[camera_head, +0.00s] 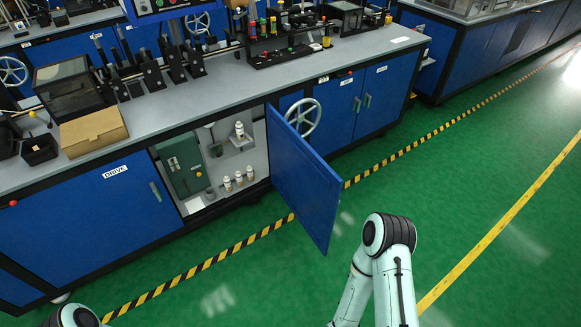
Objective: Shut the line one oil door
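A blue cabinet door (303,180) stands wide open, swung out from the front of the long machine bench over the green floor. Its hinged edge is at the right side of the opening. The open compartment (250,158) shows several small white bottles (238,178) and a green box (183,166) inside. No label is readable on the open door. My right arm shows at the lower middle right, in front of and apart from the door. Only a small part of my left arm shows at the bottom left corner. Neither gripper is in view.
A shut blue door marked DRIVE (95,220) is left of the opening. A white handwheel (303,118) sits behind the open door, with shut blue doors (362,103) to its right. A cardboard box (93,132) lies on the bench. Yellow-black floor tape (240,245) runs under the open door; the floor right is clear.

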